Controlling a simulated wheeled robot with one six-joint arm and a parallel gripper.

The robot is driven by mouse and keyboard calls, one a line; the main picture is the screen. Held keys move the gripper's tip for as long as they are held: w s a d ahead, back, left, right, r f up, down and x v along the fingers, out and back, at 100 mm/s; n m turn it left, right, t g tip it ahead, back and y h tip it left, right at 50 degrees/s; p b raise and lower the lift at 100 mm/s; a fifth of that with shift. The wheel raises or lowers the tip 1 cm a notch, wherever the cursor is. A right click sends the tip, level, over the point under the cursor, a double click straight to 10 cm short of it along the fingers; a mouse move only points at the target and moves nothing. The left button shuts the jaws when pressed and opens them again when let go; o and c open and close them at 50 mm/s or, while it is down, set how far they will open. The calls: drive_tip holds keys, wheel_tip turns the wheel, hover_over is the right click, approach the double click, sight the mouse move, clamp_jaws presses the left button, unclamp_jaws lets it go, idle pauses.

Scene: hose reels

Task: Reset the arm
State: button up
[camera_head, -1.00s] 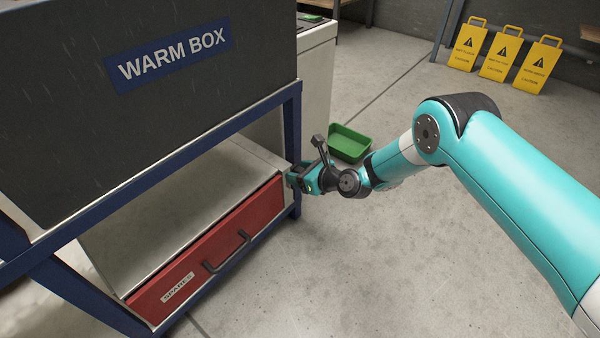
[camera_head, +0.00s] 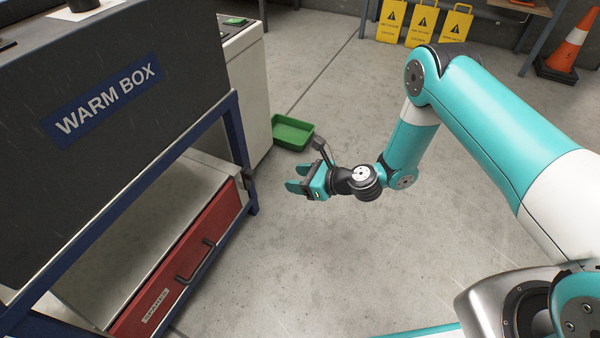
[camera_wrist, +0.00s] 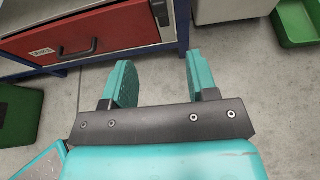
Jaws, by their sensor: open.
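My gripper (camera_head: 294,178) is open and empty in the head view. It hangs in the air over bare floor, to the right of the warm box stand. My teal arm is bent behind it. In the wrist view the two teal fingers of my gripper (camera_wrist: 157,78) are spread well apart, with nothing between them but floor and the foot of the stand beyond.
The warm box (camera_head: 110,85) sits on a blue frame (camera_head: 238,145) above a shut red drawer (camera_head: 170,285). A green bin (camera_head: 292,133) lies on the floor beyond my gripper. Yellow caution signs (camera_head: 422,22) and an orange cone (camera_head: 568,50) stand farther back. Much floor is clear.

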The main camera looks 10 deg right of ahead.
drive_tip(key=shift+s+d, duration=0.15)
drive_tip(key=shift+r, duration=0.1)
idle(0.3)
drive_tip(key=s+a+r+n+g+h, duration=0.1)
drive_tip(key=s+r+n+g, duration=0.2)
drive_tip(key=r+n, duration=0.65)
drive_tip(key=s+a+r+n+g, duration=0.1)
drive_tip(key=s+r+n+g, duration=0.15)
drive_tip(key=r+n, duration=0.75)
drive_tip(key=s+d+r+n+g+h, duration=0.1)
drive_tip(key=s+d+r+n+h, duration=0.1)
drive_tip(key=s+d+r+n, duration=0.4)
drive_tip(key=s+d+r+n+h, duration=0.2)
drive_tip(key=s+r, duration=0.3)
drive_tip(key=s, duration=0.4)
drive_tip(key=s+d+r+n+g+h, duration=0.1)
drive_tip(key=s+d+r+n+h, duration=0.1)
drive_tip(key=s+d+r+n, duration=0.4)
wheel_tip(320, 180, up, 37)
drive_tip(key=a+m+p, duration=0.2)
drive_tip(key=p, duration=3.7)
drive_tip(key=shift+s+a, duration=0.35)
drive_tip(key=shift+s, duration=0.05)
drive_tip(key=shift+f+t, duration=0.1)
drive_tip(key=shift+t, duration=0.15)
